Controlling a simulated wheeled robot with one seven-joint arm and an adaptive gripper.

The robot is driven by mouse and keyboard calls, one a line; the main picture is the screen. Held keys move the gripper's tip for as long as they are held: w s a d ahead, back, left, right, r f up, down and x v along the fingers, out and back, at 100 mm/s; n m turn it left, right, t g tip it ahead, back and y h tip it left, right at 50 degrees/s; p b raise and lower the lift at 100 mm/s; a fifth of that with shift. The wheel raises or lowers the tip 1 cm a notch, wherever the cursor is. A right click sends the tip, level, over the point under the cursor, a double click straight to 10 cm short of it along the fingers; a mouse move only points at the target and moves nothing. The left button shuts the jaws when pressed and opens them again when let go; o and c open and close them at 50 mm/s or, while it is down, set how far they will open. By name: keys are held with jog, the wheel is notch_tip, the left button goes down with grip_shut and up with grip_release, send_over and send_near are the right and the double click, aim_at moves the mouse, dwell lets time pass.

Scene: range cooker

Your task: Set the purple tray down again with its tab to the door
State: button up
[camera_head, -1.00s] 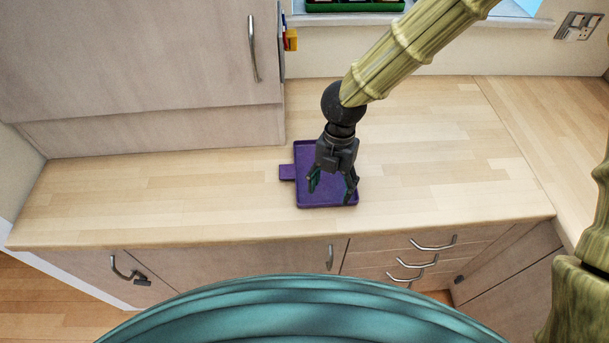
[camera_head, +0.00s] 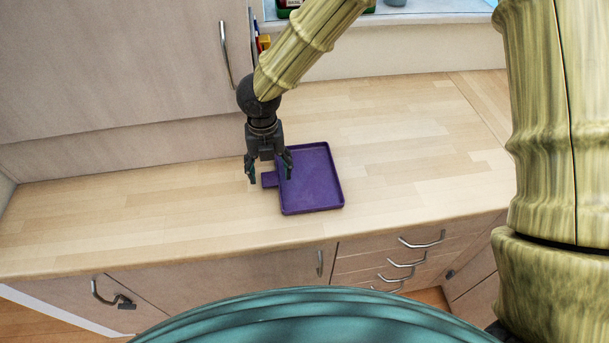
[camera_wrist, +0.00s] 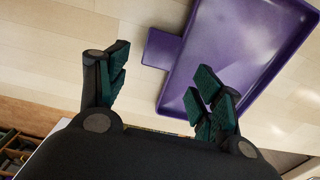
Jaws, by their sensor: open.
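The purple tray (camera_head: 313,181) lies flat on the wooden worktop, with its tab (camera_head: 270,180) pointing left in the head view. The tray also shows in the wrist view (camera_wrist: 236,45), its tab (camera_wrist: 162,48) to the left of its body. My gripper (camera_head: 269,176) is open and empty at the tab end of the tray. Its fingers appear to be on either side of the tab in the head view. In the wrist view the tab shows beyond the gap between the fingers. I cannot tell how high the fingertips are above the worktop.
The worktop (camera_head: 410,130) is clear to the right of the tray and to the left. A tall cabinet (camera_head: 110,70) stands behind on the left. Drawers and doors with handles (camera_head: 421,240) lie below the front edge. A green box (camera_head: 284,12) sits at the back by the window.

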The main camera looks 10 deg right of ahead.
aim_at(271, 181)
jog(key=f, duration=0.1)
jog(key=f+p, duration=0.1)
jog(key=f, duration=0.1)
jog(key=shift+w+a+f, duration=0.15)
jog(key=shift+w+f, duration=0.05)
jog(key=shift+f+p, duration=0.35)
jog(key=shift+f, duration=0.35)
grip_shut()
jog(key=shift+r, duration=0.1)
jog(key=shift+r+b, duration=0.3)
jog(key=shift+r, duration=0.15)
notch_tip(271, 181, up, 2)
jog(key=shift+r+b, duration=0.1)
jog(key=shift+b, duration=0.45)
jog(key=s+a+b, duration=0.1)
jog(key=s, duration=0.4)
jog(key=s+r+b, duration=0.1)
jog(key=s+b, duration=0.1)
jog(key=s, duration=0.3)
jog(key=s+a+b, duration=0.1)
jog(key=s+b, duration=0.1)
jog(key=s, duration=0.3)
jog(key=shift+s+a+r, duration=0.3)
jog(key=shift+s+r, duration=0.1)
